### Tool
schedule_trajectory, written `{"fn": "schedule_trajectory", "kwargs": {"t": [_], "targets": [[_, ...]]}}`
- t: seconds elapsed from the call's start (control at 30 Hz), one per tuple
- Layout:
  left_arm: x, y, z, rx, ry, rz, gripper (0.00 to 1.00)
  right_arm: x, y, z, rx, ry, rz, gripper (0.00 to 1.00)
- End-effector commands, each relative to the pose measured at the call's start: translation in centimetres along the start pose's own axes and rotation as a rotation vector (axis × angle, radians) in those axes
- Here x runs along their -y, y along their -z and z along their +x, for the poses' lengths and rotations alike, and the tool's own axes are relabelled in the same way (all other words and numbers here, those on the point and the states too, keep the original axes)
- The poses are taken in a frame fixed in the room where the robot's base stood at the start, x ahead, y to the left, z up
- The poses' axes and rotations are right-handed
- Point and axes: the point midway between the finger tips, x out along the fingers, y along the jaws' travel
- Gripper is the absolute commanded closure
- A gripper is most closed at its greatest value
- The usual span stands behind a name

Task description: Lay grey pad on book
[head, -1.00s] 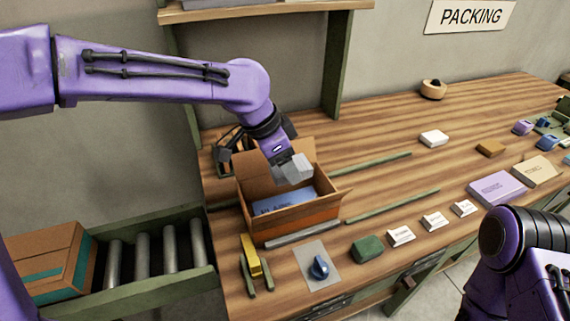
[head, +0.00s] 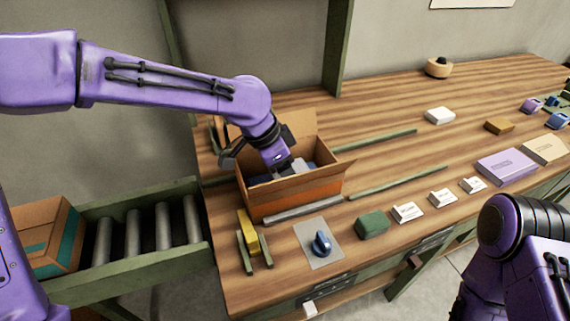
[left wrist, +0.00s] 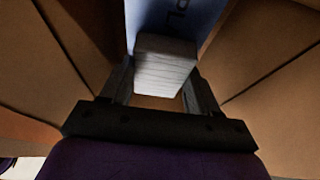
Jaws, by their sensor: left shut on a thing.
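The grey pad (left wrist: 165,68) is a small pale block with a layered side, held between the two fingers of my left gripper (left wrist: 160,85). In the head view my left gripper (head: 287,167) reaches down inside the open cardboard box (head: 300,196), with the grey pad (head: 300,165) at its tip. The blue book (left wrist: 195,14) lies in the box, beyond and under the pad in the wrist view; the front wall hides most of it in the head view. I cannot tell whether the pad touches the book. My right arm shows at lower right; its gripper is out of view.
The box walls and raised flaps stand close around my left gripper. A green block (head: 371,225), a blue stamp (head: 321,243) and a yellow item (head: 248,232) stand in front of the box. A roller conveyor (head: 150,235) is at left.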

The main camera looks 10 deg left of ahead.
Motion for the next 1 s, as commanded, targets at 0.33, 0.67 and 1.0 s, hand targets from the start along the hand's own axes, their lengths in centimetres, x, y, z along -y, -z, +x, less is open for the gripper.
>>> {"fn": "schedule_trajectory", "kwargs": {"t": [0.33, 0.67, 1.0], "targets": [[0.0, -0.2, 0.4, 0.001, 0.0, 0.0, 0.68, 0.0, -0.1, 0.1, 0.0, 0.0, 0.0, 0.0], [0.0, -0.4, 1.0, 0.0, 0.0, -0.001, 0.68, 0.0, -0.1, 0.3, 0.0, 0.0, 0.0, 0.0], [0.0, -0.5, 1.2, 0.0, 0.0, 0.0, 0.09, 0.0, -0.1, 0.3, 0.0, 0.0, 0.0, 0.0]]}}
